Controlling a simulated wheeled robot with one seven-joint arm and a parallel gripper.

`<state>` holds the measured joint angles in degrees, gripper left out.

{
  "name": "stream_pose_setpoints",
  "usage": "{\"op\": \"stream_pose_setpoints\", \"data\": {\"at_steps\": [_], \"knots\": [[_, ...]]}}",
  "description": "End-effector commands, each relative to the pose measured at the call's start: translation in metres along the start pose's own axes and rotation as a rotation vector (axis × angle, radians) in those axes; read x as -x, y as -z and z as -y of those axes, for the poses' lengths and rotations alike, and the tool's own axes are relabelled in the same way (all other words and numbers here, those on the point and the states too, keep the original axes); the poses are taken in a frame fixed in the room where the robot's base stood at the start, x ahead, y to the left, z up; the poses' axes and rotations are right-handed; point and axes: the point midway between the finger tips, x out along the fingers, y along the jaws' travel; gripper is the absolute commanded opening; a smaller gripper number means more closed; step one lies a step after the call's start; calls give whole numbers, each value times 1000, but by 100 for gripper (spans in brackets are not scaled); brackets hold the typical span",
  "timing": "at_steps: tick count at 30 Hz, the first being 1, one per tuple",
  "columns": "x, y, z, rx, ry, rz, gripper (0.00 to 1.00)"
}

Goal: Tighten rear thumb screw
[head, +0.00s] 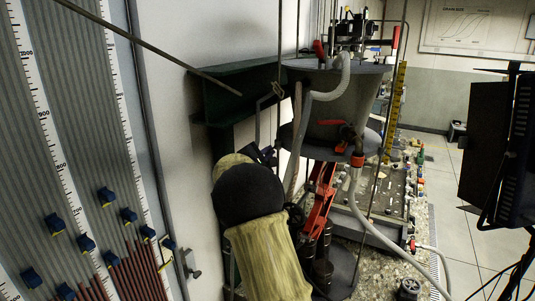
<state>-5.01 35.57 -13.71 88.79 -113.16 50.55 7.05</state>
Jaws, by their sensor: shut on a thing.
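My arm, with tan covers and a black round joint, reaches in from the bottom middle of the head view toward the tank stand. My gripper (264,154) shows only as a small dark shape just beyond that joint, beside the thin metal bracket at the tank's left. It is shut on a small part there, which I take to be the rear thumb screw. The screw itself is too small and too hidden to make out. The grey tank (345,105) stands upright just right of my gripper, with a red-handled valve (331,123) on its front.
A dark green wall bracket (238,90) is behind my arm. Pale hoses (333,82) and thin rods run close around the tank. A red lever frame (319,200) stands below it. A manometer board (75,130) fills the left; a black lamp panel (497,150) is at right.

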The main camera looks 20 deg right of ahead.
Motion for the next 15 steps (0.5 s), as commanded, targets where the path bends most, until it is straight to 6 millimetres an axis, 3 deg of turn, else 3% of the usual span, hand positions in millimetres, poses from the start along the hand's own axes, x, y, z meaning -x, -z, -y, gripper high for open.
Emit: {"op": "stream_pose_setpoints", "data": {"at_steps": [15], "knots": [[0, 3, 4, -107, -3, 0, 0]]}}
